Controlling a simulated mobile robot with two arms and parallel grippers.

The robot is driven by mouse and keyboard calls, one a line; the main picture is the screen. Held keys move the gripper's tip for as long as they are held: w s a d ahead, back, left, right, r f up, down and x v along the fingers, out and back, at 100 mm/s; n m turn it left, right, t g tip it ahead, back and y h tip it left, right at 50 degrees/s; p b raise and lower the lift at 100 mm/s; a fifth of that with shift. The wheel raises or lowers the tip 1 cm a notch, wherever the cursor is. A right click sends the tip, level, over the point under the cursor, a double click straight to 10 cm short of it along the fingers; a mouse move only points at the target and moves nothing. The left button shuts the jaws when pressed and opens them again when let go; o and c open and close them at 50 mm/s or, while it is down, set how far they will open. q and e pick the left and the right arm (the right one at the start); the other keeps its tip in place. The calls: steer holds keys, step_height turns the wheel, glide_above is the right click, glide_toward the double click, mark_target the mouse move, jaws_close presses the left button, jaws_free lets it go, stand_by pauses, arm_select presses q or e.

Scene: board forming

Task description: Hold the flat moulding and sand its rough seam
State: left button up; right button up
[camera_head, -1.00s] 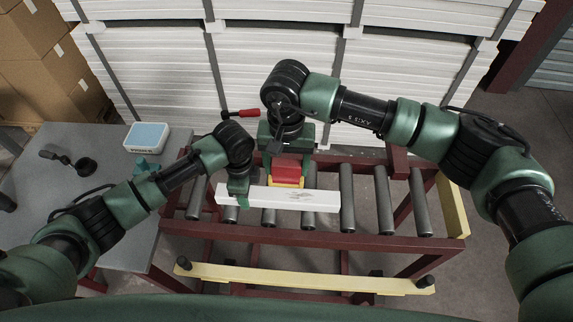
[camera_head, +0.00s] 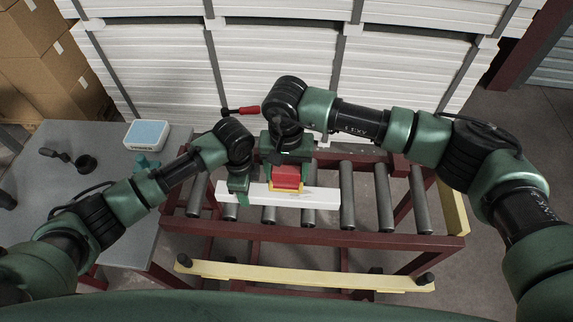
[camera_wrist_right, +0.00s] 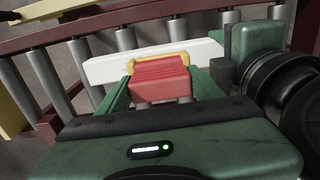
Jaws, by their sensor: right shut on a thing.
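The white flat moulding (camera_head: 322,198) lies across the rollers in the head view. It also shows in the right wrist view (camera_wrist_right: 108,67). My left gripper (camera_head: 239,192) is shut on its left end, with green fingers at both long edges. My right gripper (camera_head: 286,168) is shut on a red sanding block (camera_head: 286,178) with a yellow base, also plain in the right wrist view (camera_wrist_right: 160,80). The block is over the middle of the moulding; whether it touches is hard to tell. Grey rough marks show just right of the block, partly hidden by it.
The roller stand (camera_head: 400,240) has a dark red frame and a yellow lower bar (camera_head: 310,278). A grey table (camera_head: 110,225) at the left carries a blue-topped white box (camera_head: 147,135). White stacked boards (camera_head: 270,80) stand close behind. The rollers right of the moulding are clear.

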arm_select(q)
steer(key=shift+s+f, duration=0.1)
arm_select(e)
steer(key=shift+f, duration=1.6)
arm_select(q)
steer(key=shift+a, duration=0.1)
arm_select(e)
steer(key=shift+d+f, duration=0.5)
steer(key=shift+d, duration=3.05)
steer(key=shift+a+r, duration=0.1)
steer(key=shift+a, duration=3.5)
steer(key=shift+r, duration=3.95)
